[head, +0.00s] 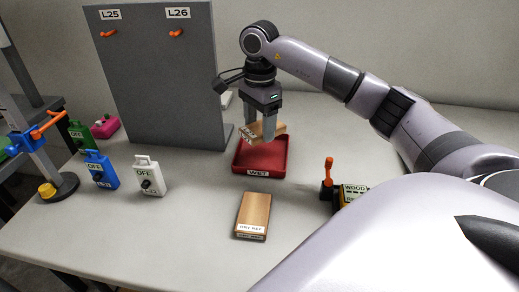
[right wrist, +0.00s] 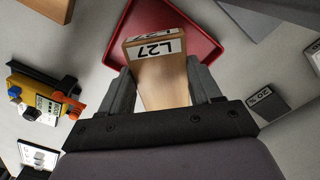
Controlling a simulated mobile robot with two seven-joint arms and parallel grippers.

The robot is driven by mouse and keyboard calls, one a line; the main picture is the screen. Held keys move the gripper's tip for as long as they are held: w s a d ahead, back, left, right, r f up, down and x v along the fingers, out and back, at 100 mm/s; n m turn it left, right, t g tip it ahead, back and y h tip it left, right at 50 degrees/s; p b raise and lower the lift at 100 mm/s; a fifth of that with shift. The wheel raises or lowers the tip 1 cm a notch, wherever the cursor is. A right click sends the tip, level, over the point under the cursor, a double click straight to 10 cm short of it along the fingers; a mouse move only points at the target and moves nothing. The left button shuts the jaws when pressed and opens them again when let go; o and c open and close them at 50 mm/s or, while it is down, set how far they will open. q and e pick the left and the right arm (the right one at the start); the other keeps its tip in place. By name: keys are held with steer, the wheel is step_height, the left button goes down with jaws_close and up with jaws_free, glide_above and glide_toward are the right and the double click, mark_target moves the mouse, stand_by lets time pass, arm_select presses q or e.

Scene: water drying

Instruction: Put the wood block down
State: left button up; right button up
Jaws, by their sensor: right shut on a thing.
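The wood block (head: 279,131) is light brown with a white label, which reads L27 on the block in the right wrist view (right wrist: 158,72). My right gripper (head: 262,133) is shut on it, with one finger on each side. The tray shows behind the block in the right wrist view (right wrist: 197,28). Whether the block touches the tray is hard to tell. My left gripper is not in view.
A second wood block (head: 253,211), labelled DRY REF, lies in front of the tray. A grey panel (head: 160,80) with orange hooks stands behind left. White (head: 149,177) and blue (head: 101,171) OFF-labelled devices stand left. An orange-levered device (head: 327,180) is right. Table between is clear.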

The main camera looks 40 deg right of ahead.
mark_target(260, 156)
steer(key=shift+f+b, duration=0.35)
steer(key=shift+f, duration=2.85)
steer(key=shift+f, duration=0.2)
steer(key=o, duration=1.1)
steer(key=shift+r, duration=0.15)
step_height(260, 156, up, 12)
steer(key=shift+r+p, duration=0.1)
steer(key=shift+p, duration=0.8)
